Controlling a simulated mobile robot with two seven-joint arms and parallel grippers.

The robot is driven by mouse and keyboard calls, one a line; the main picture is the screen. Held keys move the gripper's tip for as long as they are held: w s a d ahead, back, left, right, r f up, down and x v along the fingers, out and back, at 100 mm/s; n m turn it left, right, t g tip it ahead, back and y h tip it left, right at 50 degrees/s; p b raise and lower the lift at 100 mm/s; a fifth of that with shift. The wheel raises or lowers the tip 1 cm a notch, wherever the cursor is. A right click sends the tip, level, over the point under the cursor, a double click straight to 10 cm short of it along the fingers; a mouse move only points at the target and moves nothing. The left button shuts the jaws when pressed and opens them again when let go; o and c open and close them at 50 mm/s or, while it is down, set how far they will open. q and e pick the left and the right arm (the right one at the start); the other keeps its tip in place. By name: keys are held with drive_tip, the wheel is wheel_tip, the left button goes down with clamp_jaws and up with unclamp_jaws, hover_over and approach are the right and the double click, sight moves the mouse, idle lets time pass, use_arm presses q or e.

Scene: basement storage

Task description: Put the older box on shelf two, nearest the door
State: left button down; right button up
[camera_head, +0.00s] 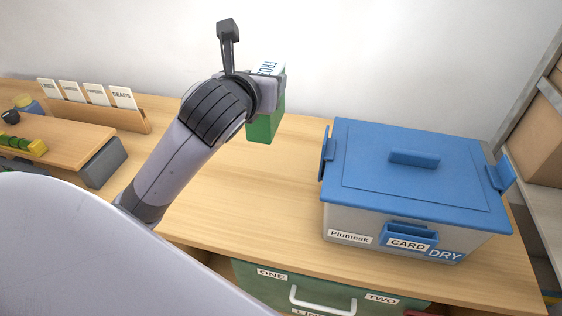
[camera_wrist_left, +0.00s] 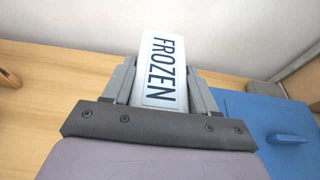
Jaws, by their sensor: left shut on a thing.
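My left gripper (camera_head: 268,94) is shut on a small box (camera_head: 263,129), held above the back of the wooden table. The box is green below with a pale upper part. In the left wrist view the gripper's fingers stand on either side of the box (camera_wrist_left: 163,72), whose white face reads "FROZEN". The head view shows only part of that word, and much of the box is hidden by the gripper. No date is legible. My right gripper is not in view. No numbered shelf or door can be made out.
A grey bin with a blue lid (camera_head: 415,172), labelled "Plumesk", "CARD" and "DRY", stands right on the table (camera_head: 240,200). A green drawer front (camera_head: 335,298) reads "ONE" and "TWO". A card rack (camera_head: 100,112) stands left. Cardboard boxes (camera_head: 538,135) sit on racking at right. The table's middle is clear.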

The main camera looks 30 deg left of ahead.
use_arm(q)
wheel_tip(320, 180, down, 17)
drive_tip(key=b, duration=0.4)
drive_tip(key=shift+c, duration=1.6)
unclamp_jaws()
drive_tip(key=shift+f, duration=0.1)
